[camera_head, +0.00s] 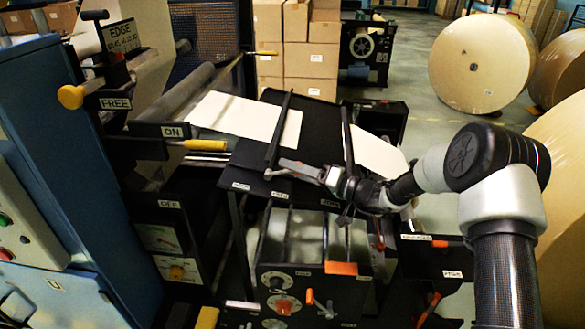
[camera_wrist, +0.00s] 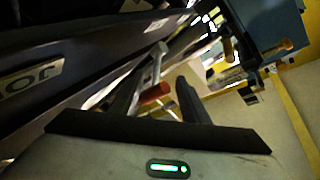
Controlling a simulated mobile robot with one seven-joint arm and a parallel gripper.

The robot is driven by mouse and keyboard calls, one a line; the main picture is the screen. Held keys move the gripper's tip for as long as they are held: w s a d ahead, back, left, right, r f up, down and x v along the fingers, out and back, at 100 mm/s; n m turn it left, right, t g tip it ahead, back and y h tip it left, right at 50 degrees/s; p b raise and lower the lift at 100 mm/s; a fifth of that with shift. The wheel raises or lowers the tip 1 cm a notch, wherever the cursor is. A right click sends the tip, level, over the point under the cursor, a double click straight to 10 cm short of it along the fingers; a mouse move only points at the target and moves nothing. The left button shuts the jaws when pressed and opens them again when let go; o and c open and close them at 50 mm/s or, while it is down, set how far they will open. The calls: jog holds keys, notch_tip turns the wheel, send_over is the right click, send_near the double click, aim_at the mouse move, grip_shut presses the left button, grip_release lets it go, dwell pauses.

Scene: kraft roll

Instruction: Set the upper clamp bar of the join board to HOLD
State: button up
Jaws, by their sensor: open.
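The black join board (camera_head: 318,118) is in the middle of the head view, with pale paper (camera_head: 245,117) on its left. Two dark clamp bars cross it, a left bar (camera_head: 279,130) and a right bar (camera_head: 348,145). I cannot tell which is the upper one. Small white labels (camera_head: 280,195) line the near edge, too small to read surely. My gripper (camera_head: 322,176) is at the board's near edge, close to the left bar's near end. In the wrist view my gripper (camera_wrist: 158,88) is open, and a red-orange tip (camera_wrist: 153,93) shows between the fingers. Contact is unclear.
A machine with a yellow-knobbed FREE lever (camera_head: 72,97) and an ON lever (camera_head: 195,145) stands at left. Below the board is a panel with dials (camera_head: 283,305) and an orange handle (camera_head: 341,268). Large kraft rolls (camera_head: 478,65) stand at right, cartons (camera_head: 310,60) behind.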

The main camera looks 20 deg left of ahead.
jog(key=shift+a, duration=0.25)
grip_shut()
